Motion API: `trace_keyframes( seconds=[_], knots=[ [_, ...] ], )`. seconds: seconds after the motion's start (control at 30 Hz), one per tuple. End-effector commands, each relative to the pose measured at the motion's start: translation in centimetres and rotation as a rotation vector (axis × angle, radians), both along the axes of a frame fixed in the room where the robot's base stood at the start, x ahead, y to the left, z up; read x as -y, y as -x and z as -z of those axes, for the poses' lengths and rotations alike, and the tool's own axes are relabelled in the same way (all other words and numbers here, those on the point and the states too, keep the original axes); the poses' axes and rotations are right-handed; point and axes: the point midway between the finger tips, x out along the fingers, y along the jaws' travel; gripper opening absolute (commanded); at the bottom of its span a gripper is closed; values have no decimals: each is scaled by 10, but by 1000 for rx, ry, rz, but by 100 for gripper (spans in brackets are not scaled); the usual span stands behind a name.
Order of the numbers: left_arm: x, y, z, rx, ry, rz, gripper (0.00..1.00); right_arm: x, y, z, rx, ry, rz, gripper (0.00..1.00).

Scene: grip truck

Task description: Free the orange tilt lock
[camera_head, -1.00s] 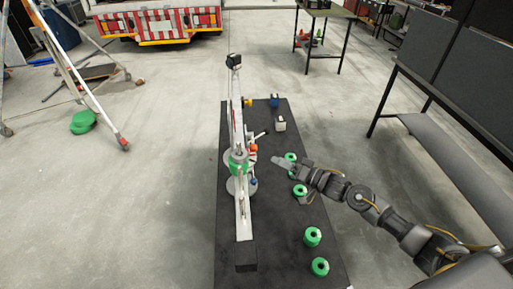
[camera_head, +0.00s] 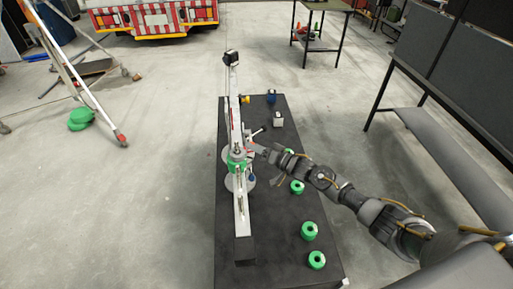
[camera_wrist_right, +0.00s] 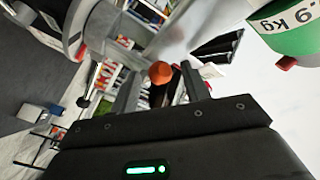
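The orange tilt lock (camera_wrist_right: 160,72) is a small round knob in the right wrist view, lying between the fingertips of my right gripper (camera_wrist_right: 162,80). Gaps show between the knob and both fingers, so the gripper looks open around it. In the head view my right gripper (camera_head: 262,150) reaches in from the right to the side of the long white camera-crane arm (camera_head: 242,210), and it hides the orange knob there. A green weight (camera_head: 237,165) sits on the crane near the gripper; it also shows at the upper right of the wrist view (camera_wrist_right: 290,38). My left gripper is out of view.
The crane stands on a dark mat-like platform (camera_head: 270,245). Several green ring weights (camera_head: 309,231) lie along its right side. A white-topped block (camera_head: 278,120) and a blue item (camera_head: 271,97) are farther back. A bench (camera_head: 440,125) stands at the right.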

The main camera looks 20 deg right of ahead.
Motion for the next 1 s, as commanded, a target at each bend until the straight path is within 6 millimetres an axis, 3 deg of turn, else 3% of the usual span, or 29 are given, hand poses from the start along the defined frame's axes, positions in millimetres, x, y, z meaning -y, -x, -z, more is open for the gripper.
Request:
trace_keyframes(
  seconds=[0.03, 0.37, 0.67, 0.87, 1.0],
  knots=[
    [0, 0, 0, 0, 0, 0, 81, 0, 0, 0, 0, 0, 0, 41],
    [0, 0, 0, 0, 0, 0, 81, 0, 0, 0, 0, 0, 0, 0],
    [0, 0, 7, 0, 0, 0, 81, 0, 0, 4, 13, 2, 1, 0],
    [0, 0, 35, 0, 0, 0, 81, 0, 0, 18, 93, 16, 0, 0],
    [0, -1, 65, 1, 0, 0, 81, 0, -1, 29, 188, 34, 1, 0]
  ],
)
